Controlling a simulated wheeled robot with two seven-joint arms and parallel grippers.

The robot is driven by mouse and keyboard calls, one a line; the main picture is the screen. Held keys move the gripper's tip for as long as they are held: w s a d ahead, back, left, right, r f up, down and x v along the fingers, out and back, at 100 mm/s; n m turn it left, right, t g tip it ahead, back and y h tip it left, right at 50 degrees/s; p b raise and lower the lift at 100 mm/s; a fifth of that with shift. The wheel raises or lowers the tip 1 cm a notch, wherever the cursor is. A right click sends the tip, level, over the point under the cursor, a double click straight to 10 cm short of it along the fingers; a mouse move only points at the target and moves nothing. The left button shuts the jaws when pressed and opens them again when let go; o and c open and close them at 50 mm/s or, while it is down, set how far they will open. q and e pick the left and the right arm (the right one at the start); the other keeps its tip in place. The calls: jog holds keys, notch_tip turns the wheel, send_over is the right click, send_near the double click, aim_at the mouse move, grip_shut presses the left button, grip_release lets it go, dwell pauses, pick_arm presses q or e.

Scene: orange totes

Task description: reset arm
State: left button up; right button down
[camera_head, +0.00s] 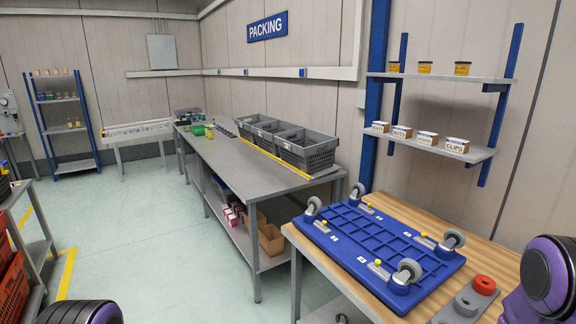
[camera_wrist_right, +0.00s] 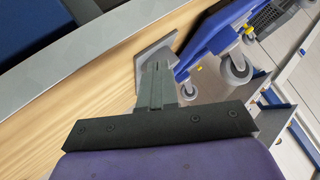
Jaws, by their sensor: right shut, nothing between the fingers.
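My right gripper (camera_wrist_right: 160,68) shows in the right wrist view with its fingers together and nothing between them. It points over the wooden worktop (camera_wrist_right: 60,110), and its tips overlap a grey plate (camera_wrist_right: 142,57) in the picture; I cannot tell if they touch. In the head view only a purple and black part of my right arm (camera_head: 549,276) shows at the right edge. A purple and black part of my left arm (camera_head: 84,313) shows at the bottom left. My left gripper is out of view.
A blue wheeled platform (camera_head: 385,238) lies casters-up on the wooden table, beside a grey block with a red ring (camera_head: 484,285). Grey crates (camera_head: 304,158) stand on the long grey bench (camera_head: 232,160). Shelves (camera_head: 443,147) hold small boxes. Orange totes (camera_head: 14,288) sit at left. The middle floor is clear.

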pick_arm(q)
notch_tip(320, 180, down, 11)
jog(key=b, duration=0.9)
jog(key=shift+b, duration=0.35)
pick_arm(e)
jog(key=s+a+f+n+g, duration=0.2)
jog(key=s+a+f+g, duration=0.2)
jog(key=s+f, duration=0.7)
jog(key=s+a+f+n+g, duration=0.2)
jog(key=s+a+f, duration=0.4)
jog(key=s+f, duration=0.6)
jog(key=s+g, duration=0.1)
jog(key=s, duration=0.2)
jog(key=shift+s+a+f+g, duration=0.3)
jog(key=shift+s+a+g, duration=0.05)
jog(key=shift+g, duration=0.05)
pick_arm(q)
jog(key=shift+f, duration=0.1)
